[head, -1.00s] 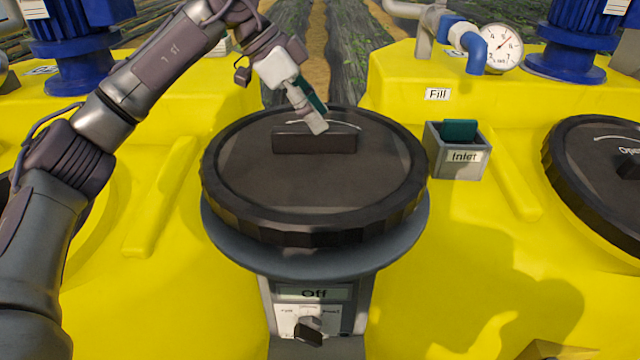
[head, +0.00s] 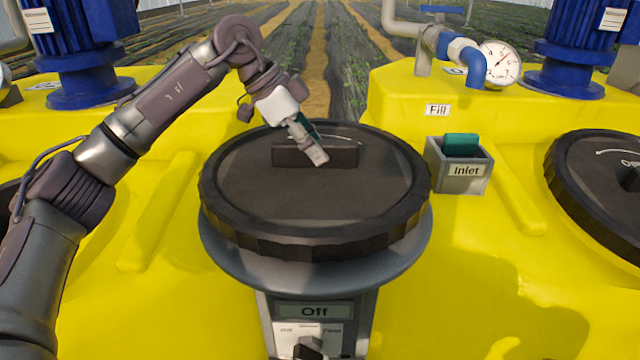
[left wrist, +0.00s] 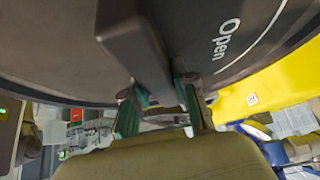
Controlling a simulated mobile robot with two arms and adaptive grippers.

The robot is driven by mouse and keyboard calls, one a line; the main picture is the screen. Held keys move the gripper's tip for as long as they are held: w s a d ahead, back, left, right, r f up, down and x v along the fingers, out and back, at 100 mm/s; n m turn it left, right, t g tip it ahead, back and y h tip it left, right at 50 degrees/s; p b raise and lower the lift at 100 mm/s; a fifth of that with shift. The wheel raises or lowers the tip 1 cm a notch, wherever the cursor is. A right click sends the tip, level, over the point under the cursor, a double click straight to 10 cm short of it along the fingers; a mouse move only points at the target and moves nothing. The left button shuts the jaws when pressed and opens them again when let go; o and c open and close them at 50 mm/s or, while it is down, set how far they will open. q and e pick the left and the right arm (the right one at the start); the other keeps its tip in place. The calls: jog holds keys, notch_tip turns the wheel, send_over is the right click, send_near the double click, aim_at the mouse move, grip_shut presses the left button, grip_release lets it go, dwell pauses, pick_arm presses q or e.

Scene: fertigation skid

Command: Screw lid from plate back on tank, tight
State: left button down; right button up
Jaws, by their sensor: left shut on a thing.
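A large black round lid (head: 260,200) with a ribbed rim lies flat on a round grey plate (head: 315,266) in the middle of the head view. A dark raised handle bar (head: 340,156) crosses the lid. My left gripper (head: 314,154) reaches down from the upper left and is shut on this bar. The left wrist view shows the bar (left wrist: 135,45) between the green-backed fingers, with "Open" printed on the lid. Yellow tank bodies stand to the left (head: 120,250) and right (head: 480,270). My right gripper is not in view.
A second black lid (head: 600,180) is on the yellow body at right. A grey "Inlet" box (head: 462,172) holding a green piece stands close to the plate. A control box (head: 315,315) reading "Off" is below. Blue motors and a gauge (head: 501,65) stand behind.

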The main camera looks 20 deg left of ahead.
pick_arm(q)
jog(key=shift+w+r+p, duration=0.15)
jog(key=shift+r+p, duration=0.45)
jog(key=shift+r, duration=0.15)
jog(key=shift+r+p, duration=1.7)
jog(key=shift+r, duration=0.2)
jog(key=shift+f, duration=0.1)
